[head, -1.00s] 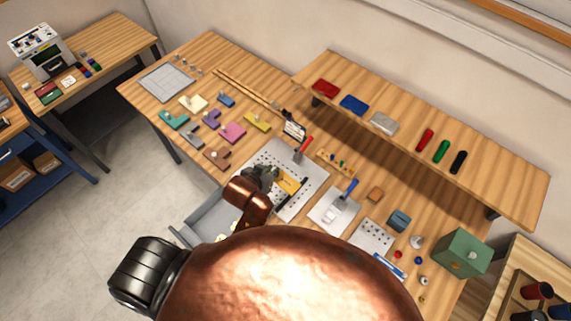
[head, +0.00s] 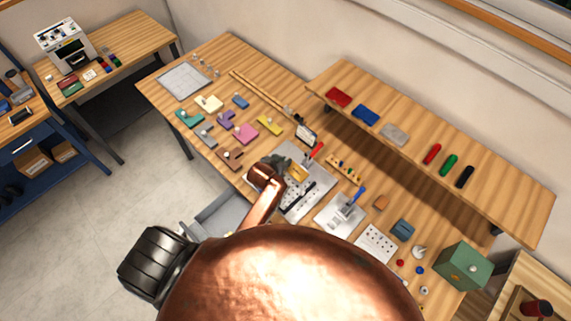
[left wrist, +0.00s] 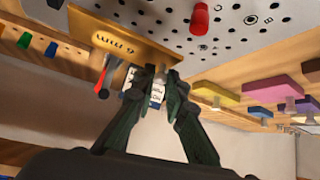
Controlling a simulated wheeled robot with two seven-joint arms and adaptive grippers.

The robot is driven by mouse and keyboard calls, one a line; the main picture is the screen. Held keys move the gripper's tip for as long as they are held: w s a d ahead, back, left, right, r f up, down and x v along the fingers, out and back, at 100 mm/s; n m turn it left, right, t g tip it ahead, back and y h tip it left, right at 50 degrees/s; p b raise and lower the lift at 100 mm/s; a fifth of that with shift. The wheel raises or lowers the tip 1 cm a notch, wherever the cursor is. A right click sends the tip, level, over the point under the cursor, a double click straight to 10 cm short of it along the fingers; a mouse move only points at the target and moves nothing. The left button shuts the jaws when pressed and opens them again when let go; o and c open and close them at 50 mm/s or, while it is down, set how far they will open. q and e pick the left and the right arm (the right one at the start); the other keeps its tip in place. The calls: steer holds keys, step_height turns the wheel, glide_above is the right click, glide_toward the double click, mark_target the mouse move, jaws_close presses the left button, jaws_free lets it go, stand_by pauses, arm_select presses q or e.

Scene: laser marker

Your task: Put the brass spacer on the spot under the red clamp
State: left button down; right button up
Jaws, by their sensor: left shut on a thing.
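The brass spacer is a flat yellow-gold plate with dark marks; it shows in the head view (head: 298,172) and in the left wrist view (left wrist: 112,40). My left gripper (head: 279,164) is shut on one end of it; its dark fingers also show in the left wrist view (left wrist: 160,70). The spacer is over the perforated metal plate (head: 312,190); the height between them is hard to tell. The red clamp (head: 317,150) stands just beyond the spacer, at the plate's far edge; its red handle shows in the left wrist view (left wrist: 103,74). The spot under it is hidden. My right gripper is out of view.
A blue-handled clamp (head: 354,197) on another metal plate is to the right. A small card on a stand (head: 306,133) is just behind the red clamp. Several coloured blocks, such as a pink one (head: 246,133), lie to the left. A raised shelf (head: 420,130) overhangs the back.

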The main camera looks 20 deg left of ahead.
arm_select(q)
steer(key=shift+w+a+f, duration=0.1)
steer(key=shift+w+f, duration=0.4)
steer(key=shift+f+p, duration=0.35)
steer(key=shift+f, duration=1.2)
steer(key=shift+f, duration=0.1)
steer(key=c, duration=2)
jaws_free()
steer(key=shift+o, duration=0.2)
steer(key=v, duration=1.2)
